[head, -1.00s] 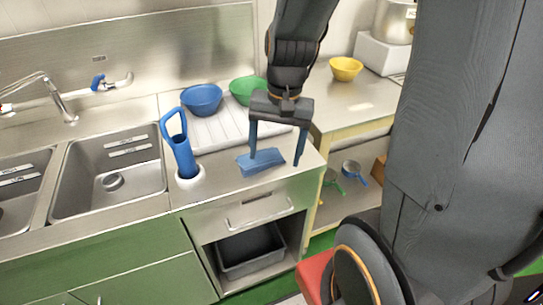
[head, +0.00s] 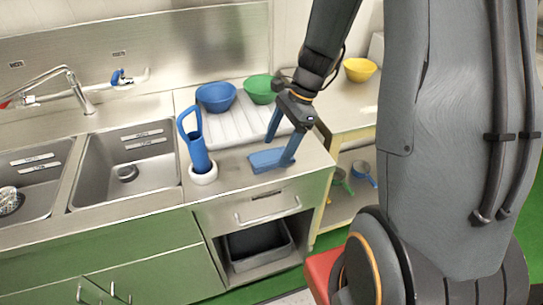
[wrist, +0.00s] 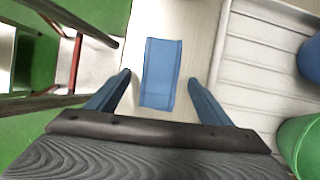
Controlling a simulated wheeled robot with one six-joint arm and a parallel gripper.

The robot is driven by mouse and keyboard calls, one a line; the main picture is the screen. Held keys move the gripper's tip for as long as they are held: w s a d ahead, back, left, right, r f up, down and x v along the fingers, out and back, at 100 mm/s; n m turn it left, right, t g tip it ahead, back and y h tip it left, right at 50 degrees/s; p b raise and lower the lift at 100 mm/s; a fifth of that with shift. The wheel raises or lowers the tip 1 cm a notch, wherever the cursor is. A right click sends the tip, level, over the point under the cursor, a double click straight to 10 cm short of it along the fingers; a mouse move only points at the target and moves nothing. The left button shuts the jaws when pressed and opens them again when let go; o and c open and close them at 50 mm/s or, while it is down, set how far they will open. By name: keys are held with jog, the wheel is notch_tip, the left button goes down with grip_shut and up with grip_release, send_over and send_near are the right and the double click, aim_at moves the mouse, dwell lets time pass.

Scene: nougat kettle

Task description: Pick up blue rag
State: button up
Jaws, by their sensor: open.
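The blue rag (head: 264,161) lies flat on the steel counter, near its front edge and right of the blue-handled tool. In the wrist view the rag (wrist: 160,73) is a blue rectangle lying ahead of and between the fingers. My gripper (head: 280,150) is open above the rag, one finger in front of its right part in the head view. In the wrist view my gripper (wrist: 158,82) has its two blue fingers spread wider than the rag, with nothing between them. I cannot tell the exact height of the fingertips over the counter.
A blue-handled tool (head: 197,150) stands in a white holder left of the rag. A ribbed white drainboard (head: 222,128) with a blue bowl (head: 216,97) and a green bowl (head: 259,89) is behind. A sink (head: 128,165) is at left. A yellow bowl (head: 360,69) stands farther right.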

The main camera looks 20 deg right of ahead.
aim_at(275, 154)
jog(key=shift+x, duration=1.05)
jog(key=c, duration=1.1)
jog(key=shift+r, duration=0.1)
notch_tip(275, 154, up, 10)
jog(key=shift+f+b, duration=0.1)
jog(key=shift+b, duration=0.65)
